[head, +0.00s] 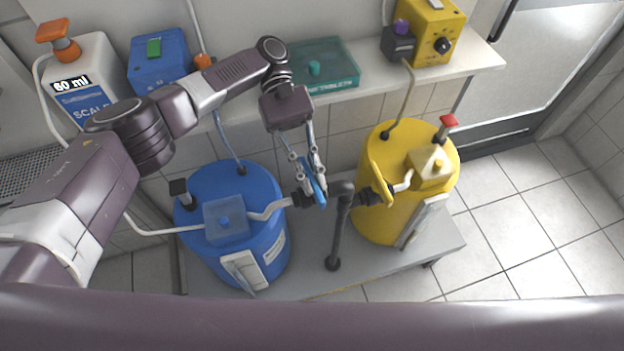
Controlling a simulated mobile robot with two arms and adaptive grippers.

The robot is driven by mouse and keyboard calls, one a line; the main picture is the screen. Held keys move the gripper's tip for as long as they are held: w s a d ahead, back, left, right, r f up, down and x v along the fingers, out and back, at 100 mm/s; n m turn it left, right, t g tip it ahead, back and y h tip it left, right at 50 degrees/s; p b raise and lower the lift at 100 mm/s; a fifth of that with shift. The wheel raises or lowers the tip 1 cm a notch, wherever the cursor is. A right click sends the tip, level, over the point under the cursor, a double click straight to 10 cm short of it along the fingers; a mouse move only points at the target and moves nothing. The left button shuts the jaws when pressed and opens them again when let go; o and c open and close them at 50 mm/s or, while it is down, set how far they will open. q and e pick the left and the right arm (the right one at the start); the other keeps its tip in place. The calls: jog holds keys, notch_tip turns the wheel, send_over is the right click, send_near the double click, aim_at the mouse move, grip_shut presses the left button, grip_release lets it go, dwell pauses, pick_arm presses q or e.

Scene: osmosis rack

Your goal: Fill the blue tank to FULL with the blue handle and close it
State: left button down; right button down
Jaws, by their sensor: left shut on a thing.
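The blue tank (205,255) stands on the grey platform at centre left. A blue lid box (226,222) is on its top, and a pipe runs right from it to a black valve. The blue handle (321,198) is at this valve, next to the dark standpipe. My left gripper (314,186) reaches down from above and is shut on the blue handle. Its fingers partly hide the handle. The tank's level marks cannot be read from here. My right gripper is not in view.
A yellow tank (372,222) with a yellow handle (377,178) stands right of the dark standpipe (340,230). The shelf behind holds a white bottle (85,55), a blue box (160,75), a teal box (335,52) and a yellow pump (432,22). The right floor is clear.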

aim_at(312, 178)
pick_arm(q)
jog(key=shift+f+m+y+b, duration=0.15)
jog(key=shift+m+y+b, duration=0.15)
jog(key=shift+b, duration=0.05)
dwell(0.5)
jog(key=c, duration=2)
grip_release()
notch_tip(312, 178, up, 10)
jog(key=shift+r, duration=0.1)
